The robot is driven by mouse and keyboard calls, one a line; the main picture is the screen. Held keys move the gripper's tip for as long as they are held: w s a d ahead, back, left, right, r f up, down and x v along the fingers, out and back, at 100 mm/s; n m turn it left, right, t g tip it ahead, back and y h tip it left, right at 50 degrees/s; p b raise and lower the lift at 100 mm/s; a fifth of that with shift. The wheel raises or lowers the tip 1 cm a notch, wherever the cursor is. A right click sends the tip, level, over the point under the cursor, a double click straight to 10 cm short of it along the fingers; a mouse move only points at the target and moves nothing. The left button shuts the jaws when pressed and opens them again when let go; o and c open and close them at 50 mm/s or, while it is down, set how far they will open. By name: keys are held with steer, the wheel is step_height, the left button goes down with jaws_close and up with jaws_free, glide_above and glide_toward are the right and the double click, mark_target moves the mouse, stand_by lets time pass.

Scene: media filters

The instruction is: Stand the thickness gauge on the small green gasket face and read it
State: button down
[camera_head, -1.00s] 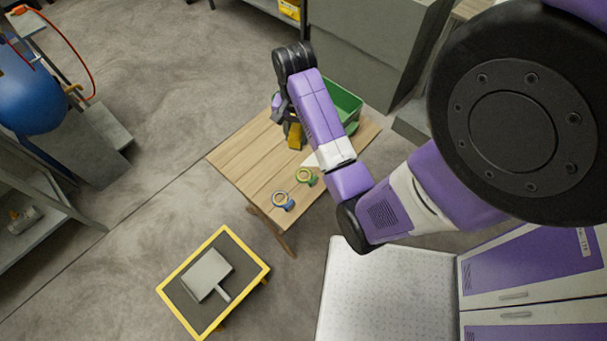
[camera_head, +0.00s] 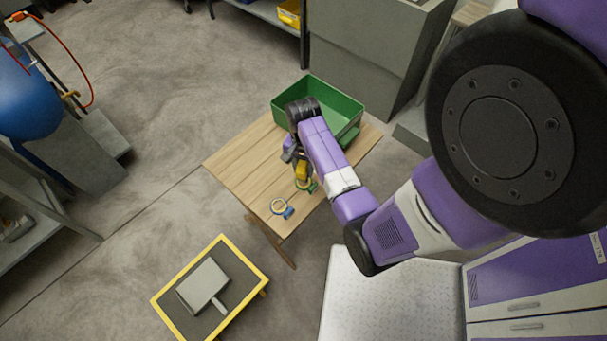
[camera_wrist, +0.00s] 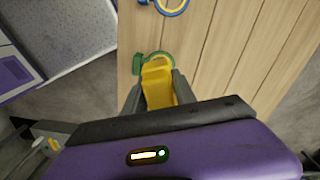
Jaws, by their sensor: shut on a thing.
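The yellow thickness gauge (camera_head: 302,172) is held in my gripper (camera_head: 301,165), which is shut on it, over the wooden table. In the wrist view the gauge (camera_wrist: 158,84) sits between the two grey fingers of my gripper (camera_wrist: 158,91). The small green gasket (camera_wrist: 137,64) lies at the gauge's far end, a ring with a side tab, partly covered by the gauge. In the head view only a bit of the green gasket (camera_head: 312,187) shows. I cannot tell whether the gauge touches it. The gauge's reading is not visible.
A blue gasket (camera_head: 288,213) with a yellowish inner ring lies nearer the table's front corner. A green bin (camera_head: 343,105) stands at the table's back. The wooden table (camera_head: 245,170) is bare at left. A yellow-edged low stand (camera_head: 247,254) holds a grey plate.

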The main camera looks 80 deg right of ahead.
mark_target(304, 175)
steer(key=shift+f, duration=2.05)
steer(key=shift+f, duration=0.15)
steer(key=c, duration=1)
jaws_free()
